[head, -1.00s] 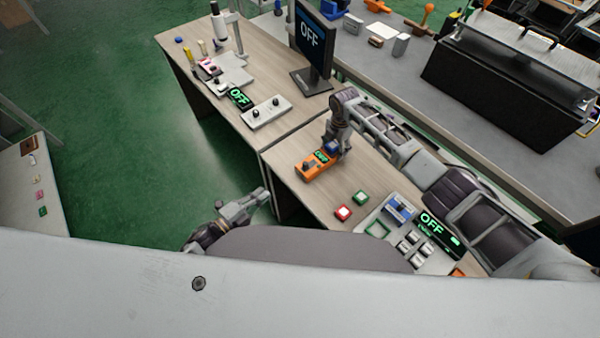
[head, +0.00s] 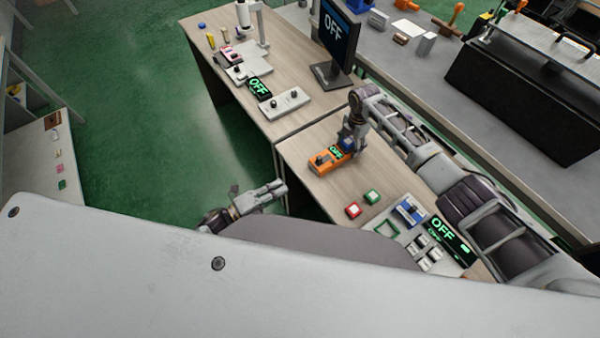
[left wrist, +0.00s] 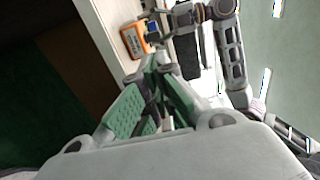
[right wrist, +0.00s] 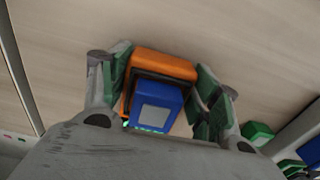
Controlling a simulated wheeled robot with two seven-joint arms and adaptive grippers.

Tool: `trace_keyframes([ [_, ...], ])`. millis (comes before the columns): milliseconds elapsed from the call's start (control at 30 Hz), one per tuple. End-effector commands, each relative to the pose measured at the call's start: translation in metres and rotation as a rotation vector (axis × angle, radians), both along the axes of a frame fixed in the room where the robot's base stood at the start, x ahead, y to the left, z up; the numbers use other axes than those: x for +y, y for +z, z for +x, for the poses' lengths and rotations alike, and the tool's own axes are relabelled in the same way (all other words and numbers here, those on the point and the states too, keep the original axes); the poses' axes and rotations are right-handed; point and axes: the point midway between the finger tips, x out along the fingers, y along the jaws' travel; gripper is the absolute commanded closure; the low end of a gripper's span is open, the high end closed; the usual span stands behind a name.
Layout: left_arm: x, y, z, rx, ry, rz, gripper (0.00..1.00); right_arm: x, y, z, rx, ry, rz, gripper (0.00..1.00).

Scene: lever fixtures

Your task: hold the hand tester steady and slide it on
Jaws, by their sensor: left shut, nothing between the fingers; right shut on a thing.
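The orange hand tester (head: 322,161) lies on the near wooden table, with a dark knob on its left part and a small green display. My right gripper (head: 345,146) is shut on its blue-topped end. In the right wrist view the fingers stand on both sides of the tester (right wrist: 165,66), around its blue block (right wrist: 157,104). The display is mostly hidden there. My left gripper (head: 280,188) is shut and empty, off the table's left edge and below left of the tester. The left wrist view shows its green-padded fingers (left wrist: 160,85) and the tester (left wrist: 134,40) beyond them.
Red (head: 353,210) and green (head: 372,197) buttons sit in front of the tester. A panel (head: 400,232) with switches and an OFF display (head: 449,239) stands at the right. A monitor (head: 335,38) reading OFF stands on the far table. Bare tabletop lies around the tester.

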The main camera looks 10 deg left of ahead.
Motion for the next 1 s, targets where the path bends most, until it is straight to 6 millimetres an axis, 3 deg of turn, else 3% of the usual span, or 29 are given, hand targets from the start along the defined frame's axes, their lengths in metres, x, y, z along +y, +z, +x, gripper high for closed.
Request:
trace_keyframes([
  [367,-0.015,0.000,0.016,0.000,0.001,-0.001,1.00,0.000,0.000,0.000,0.000,0.000,0.000,0.66],
  [1000,-0.060,0.000,0.061,-0.001,0.001,-0.001,1.00,0.000,0.000,0.000,0.000,0.000,0.000,0.66],
])
